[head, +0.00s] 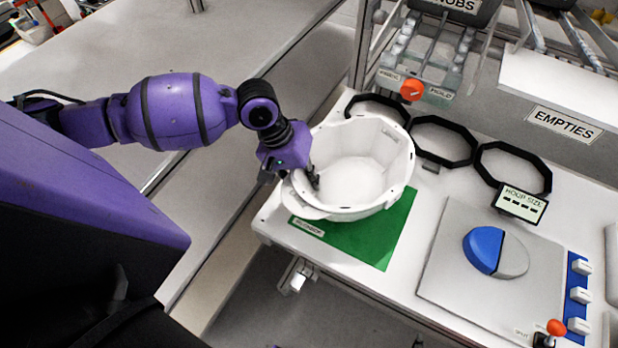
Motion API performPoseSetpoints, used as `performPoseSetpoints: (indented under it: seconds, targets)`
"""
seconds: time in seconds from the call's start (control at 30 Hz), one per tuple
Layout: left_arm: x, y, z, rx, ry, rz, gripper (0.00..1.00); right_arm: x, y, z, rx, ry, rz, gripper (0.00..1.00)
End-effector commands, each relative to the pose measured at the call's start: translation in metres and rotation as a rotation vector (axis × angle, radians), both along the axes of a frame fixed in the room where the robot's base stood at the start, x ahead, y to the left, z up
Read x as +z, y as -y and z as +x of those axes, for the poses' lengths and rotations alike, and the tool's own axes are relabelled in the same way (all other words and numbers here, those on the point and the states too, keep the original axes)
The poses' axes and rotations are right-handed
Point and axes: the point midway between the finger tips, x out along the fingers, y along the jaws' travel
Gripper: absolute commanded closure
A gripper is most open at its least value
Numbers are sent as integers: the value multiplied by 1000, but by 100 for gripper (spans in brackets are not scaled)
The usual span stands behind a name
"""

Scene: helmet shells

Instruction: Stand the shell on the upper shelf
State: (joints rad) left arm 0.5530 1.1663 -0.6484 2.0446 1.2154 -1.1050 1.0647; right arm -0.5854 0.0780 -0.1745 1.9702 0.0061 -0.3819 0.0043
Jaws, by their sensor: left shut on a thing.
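A white helmet shell (365,150) sits open side up over the green mat (385,245) on the white workbench, with its brim towards the lower left. My left gripper (313,178) is shut on the shell's near left wall, with a fingertip showing inside the shell. The underside of the shell is hidden, so I cannot tell whether it touches the mat. My right gripper is not in view. A raised white shelf edge (560,95) labelled EMPTIES shows at the upper right; I cannot tell whether it is the upper shelf.
Several black hoops (442,141) lie behind the shell. A grey panel with a blue and grey disc (484,250), a HOOP SIZE display (520,203) and an orange-knobbed lever (556,328) stand to the right. A rack with an orange knob (412,90) rises at the back.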

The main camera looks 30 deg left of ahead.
Motion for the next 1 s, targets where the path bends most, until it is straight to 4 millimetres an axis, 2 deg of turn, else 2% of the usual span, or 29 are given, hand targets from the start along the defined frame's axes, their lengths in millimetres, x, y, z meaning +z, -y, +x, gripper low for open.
performPoseSetpoints:
  seconds: [0.07,0.1,0.27,0.57,0.67,0.77,1.0]
  targets:
    - [-2,1,0,-1,2,-2,100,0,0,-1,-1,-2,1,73]
    - [-3,0,0,0,0,-1,87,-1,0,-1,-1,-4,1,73]
    - [-3,0,0,0,-1,0,67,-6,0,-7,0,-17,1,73]
    - [-2,0,0,0,0,0,67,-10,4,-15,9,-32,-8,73]
    - [3,0,0,-1,1,1,67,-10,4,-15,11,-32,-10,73]
    - [18,-6,-1,1,4,1,67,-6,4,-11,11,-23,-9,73]
    - [68,-25,-7,1,3,4,67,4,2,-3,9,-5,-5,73]
